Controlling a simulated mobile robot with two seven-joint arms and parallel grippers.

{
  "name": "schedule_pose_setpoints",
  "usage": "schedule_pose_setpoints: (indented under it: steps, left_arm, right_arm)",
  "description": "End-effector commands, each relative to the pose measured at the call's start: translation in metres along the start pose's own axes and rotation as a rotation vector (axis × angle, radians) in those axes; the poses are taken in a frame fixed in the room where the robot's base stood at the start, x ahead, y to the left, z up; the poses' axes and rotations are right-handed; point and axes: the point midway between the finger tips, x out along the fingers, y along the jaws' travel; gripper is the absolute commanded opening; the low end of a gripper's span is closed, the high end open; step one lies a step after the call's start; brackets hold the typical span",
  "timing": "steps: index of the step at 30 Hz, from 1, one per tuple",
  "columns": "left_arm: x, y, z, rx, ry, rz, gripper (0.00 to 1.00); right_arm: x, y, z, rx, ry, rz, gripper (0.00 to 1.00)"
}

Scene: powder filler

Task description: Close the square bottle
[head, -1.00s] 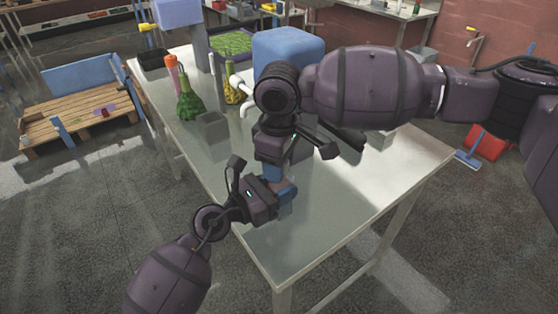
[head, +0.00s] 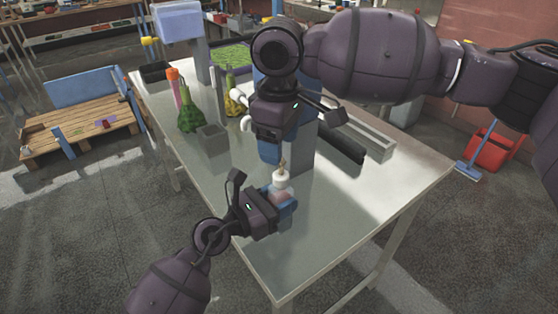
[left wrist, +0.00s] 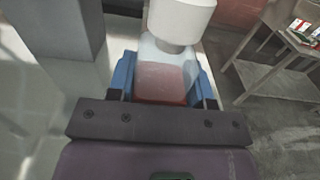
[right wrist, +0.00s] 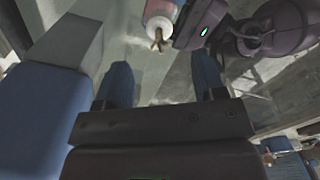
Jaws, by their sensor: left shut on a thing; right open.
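The square bottle (head: 279,197) stands upright in my left gripper (head: 284,205) above the near part of the metal table. In the left wrist view the bottle (left wrist: 165,78) is translucent with reddish contents, and both blue fingers close on its sides. A white cap (head: 282,179) with a thin tan tip sits on top of its neck; it also shows in the left wrist view (left wrist: 181,18) and the right wrist view (right wrist: 160,26). I cannot tell how tight it is. My right gripper (right wrist: 162,82) is open and empty, above and behind the bottle, apart from the cap.
A grey column (head: 303,146) with a blue upper part stands right behind my right gripper. A grey tray (head: 362,138) lies to its right. A small grey box (head: 212,140) and green (head: 190,116) and yellow items stand at the left. The table's near right is clear.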

Motion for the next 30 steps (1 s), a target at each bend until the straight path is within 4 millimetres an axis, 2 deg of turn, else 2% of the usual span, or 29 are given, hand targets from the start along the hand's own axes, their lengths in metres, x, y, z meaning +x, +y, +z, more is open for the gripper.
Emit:
schedule_pose_setpoints:
  steps: [3,6,18,19,24,30]
  left_arm:
    - [0.0,0.0,0.0,0.0,0.0,0.0,0.04]
    - [0.0,0.0,0.0,0.0,0.0,0.0,0.04]
    - [0.0,0.0,0.0,0.0,0.0,0.0,0.04]
    - [0.0,0.0,0.0,0.0,0.0,0.0,0.48]
    - [0.0,0.0,0.0,0.0,0.0,0.0,0.74]
    - [0.0,0.0,0.0,0.0,0.0,0.0,0.76]
  right_arm:
    - [-0.017,0.0,0.0,0.0,0.001,0.002,0.64]
    - [-0.026,0.0,0.0,0.0,0.001,0.0,0.64]
    - [-0.033,0.0,0.0,0.0,-0.001,0.0,0.64]
    - [-0.033,0.0,0.0,0.0,-0.001,0.0,0.64]
    - [-0.033,0.0,0.0,0.0,0.0,0.0,0.64]
    - [-0.033,0.0,0.0,0.0,0.0,0.0,0.64]
